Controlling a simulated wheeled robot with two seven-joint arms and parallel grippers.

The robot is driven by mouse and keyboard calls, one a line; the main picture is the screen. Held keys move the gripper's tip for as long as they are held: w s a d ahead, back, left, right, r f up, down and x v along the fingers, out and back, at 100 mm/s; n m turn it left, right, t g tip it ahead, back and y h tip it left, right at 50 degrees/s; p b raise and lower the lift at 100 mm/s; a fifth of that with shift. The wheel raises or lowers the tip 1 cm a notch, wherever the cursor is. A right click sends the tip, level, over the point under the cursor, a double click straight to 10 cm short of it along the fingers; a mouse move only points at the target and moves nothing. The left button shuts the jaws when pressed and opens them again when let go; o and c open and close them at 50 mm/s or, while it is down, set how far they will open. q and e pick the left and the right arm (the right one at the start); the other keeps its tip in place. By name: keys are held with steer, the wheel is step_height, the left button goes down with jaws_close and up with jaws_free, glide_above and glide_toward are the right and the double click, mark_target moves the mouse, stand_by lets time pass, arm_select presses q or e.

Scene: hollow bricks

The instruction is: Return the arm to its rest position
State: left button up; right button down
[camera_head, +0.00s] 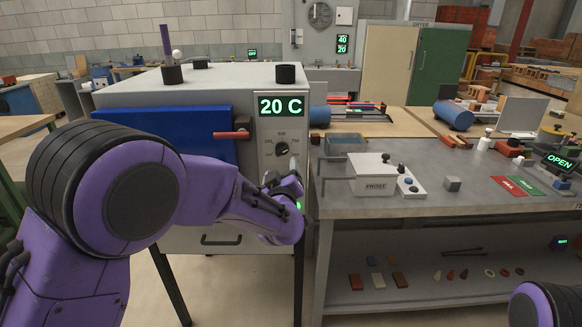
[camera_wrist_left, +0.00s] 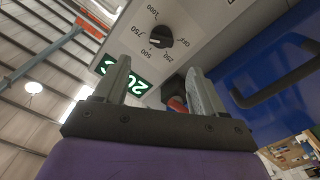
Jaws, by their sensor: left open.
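My left gripper (camera_head: 283,178) is open and empty, in front of the grey kiln's control panel (camera_head: 268,131). In the left wrist view its two fingers (camera_wrist_left: 161,82) stand apart with nothing between them. The black dial (camera_head: 282,148) is just above the gripper in the head view; the wrist view shows it too (camera_wrist_left: 160,37), beyond the fingertips. I cannot tell whether a finger touches the panel. The green display (camera_head: 281,106) reads 20 C. My left arm is stretched across the kiln's front. Of my right arm only a purple link shows, at the bottom right.

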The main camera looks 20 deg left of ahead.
arm_select(q)
steer(key=s+a+f+m+g+h, duration=0.1)
steer(key=s+a+f+g, duration=0.1)
steer(key=s+f, duration=0.55)
steer(key=s+a+f+g, duration=0.2)
steer(key=s+a+f, duration=0.15)
steer(key=f, duration=0.75)
steer(key=s+a+f+m+g+h, duration=0.1)
steer(key=s+a+f+g, duration=0.15)
steer(key=s+f, duration=0.55)
steer(key=s+a+f+g, duration=0.1)
steer(key=s+f+g, duration=0.1)
steer(key=s+f, duration=0.3)
steer(key=s+a+f+g, duration=0.1)
steer(key=s+f+g, duration=0.2)
steer(key=s, duration=0.9)
steer(key=s+a+f+g, duration=0.1)
steer(key=s+f+g, duration=0.1)
steer(key=s+f, duration=0.5)
steer(key=s, duration=0.2)
steer(key=shift+s+m+g, duration=0.3)
steer(key=shift+g, duration=0.05)
steer(key=shift+w, duration=0.1)
